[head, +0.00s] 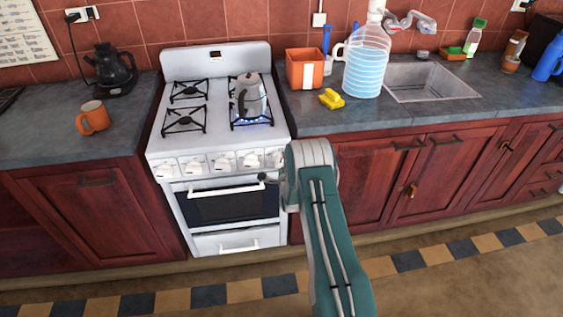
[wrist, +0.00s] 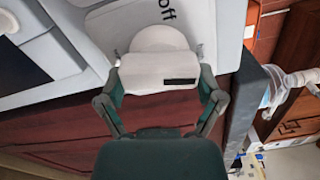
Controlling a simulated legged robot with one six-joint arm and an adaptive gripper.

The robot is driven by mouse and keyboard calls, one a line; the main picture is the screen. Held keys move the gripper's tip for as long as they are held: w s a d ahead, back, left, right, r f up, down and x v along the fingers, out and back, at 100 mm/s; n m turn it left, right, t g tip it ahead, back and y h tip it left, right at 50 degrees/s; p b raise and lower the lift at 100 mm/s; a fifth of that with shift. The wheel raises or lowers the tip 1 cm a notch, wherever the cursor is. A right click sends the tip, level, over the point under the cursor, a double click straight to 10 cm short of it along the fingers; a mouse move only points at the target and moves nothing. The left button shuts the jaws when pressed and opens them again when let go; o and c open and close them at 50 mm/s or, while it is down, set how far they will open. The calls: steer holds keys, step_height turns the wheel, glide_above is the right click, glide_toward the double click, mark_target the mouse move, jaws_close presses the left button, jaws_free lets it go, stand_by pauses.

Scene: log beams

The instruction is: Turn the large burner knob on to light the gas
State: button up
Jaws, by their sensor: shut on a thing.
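In the wrist view, my gripper (wrist: 161,88) has its two fingers on either side of a white stove knob (wrist: 160,65) and is shut on it. The knob's grip bar lies across the picture, with a black mark toward its right end. The word "off" is printed on the white panel just above the knob. In the head view, the white stove (head: 210,146) has a row of knobs on its front. My arm reaches the right end of that row, and my gripper is mostly hidden. Blue flame (head: 243,121) shows under the moka pot (head: 251,97) on the right burners.
The oven door handle (head: 219,188) runs below the knobs, close to my arm. An orange mug (head: 93,117) and black kettle (head: 112,70) stand on the left counter. A yellow sponge (head: 332,98), orange container (head: 305,68) and large water bottle (head: 367,62) stand right of the stove.

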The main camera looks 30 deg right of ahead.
steer(key=shift+s+d+f, duration=0.15)
steer(key=shift+f, duration=0.15)
steer(key=o, duration=0.9)
steer(key=shift+c, duration=0.2)
steer(key=shift+d, duration=0.1)
steer(key=shift+r, duration=0.1)
steer(key=shift+s+a, duration=0.25)
steer(key=v, duration=1.1)
steer(key=shift+d, duration=0.1)
steer(key=shift+c, duration=0.3)
